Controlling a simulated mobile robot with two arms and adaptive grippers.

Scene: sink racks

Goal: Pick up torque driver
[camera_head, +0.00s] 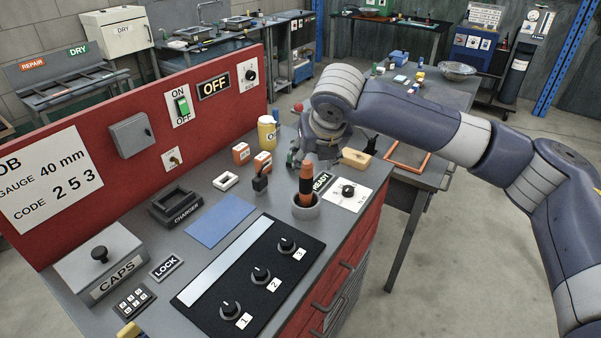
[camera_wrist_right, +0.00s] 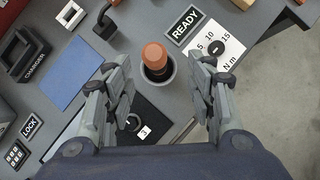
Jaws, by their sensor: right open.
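The torque driver (camera_head: 305,178) has an orange handle with a dark band and stands upright in a round grey holder (camera_head: 306,207) on the bench. In the right wrist view, the driver's orange top (camera_wrist_right: 154,56) shows end-on, with the dark holder around its lower part. My right gripper (camera_head: 302,156) is beside and above the driver. In the wrist view its fingers (camera_wrist_right: 160,75) are spread wide, empty, one on each side of the driver and apart from it. The lower part of the driver is hidden in the holder. My left gripper is not in view.
A dial panel (camera_head: 348,193) and READY sign (camera_head: 321,182) lie close to the holder. A black knob panel (camera_head: 250,272), blue mat (camera_head: 220,220), charger (camera_head: 174,205) and yellow bottle (camera_head: 267,132) share the bench. A red panel (camera_head: 130,140) rises behind it.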

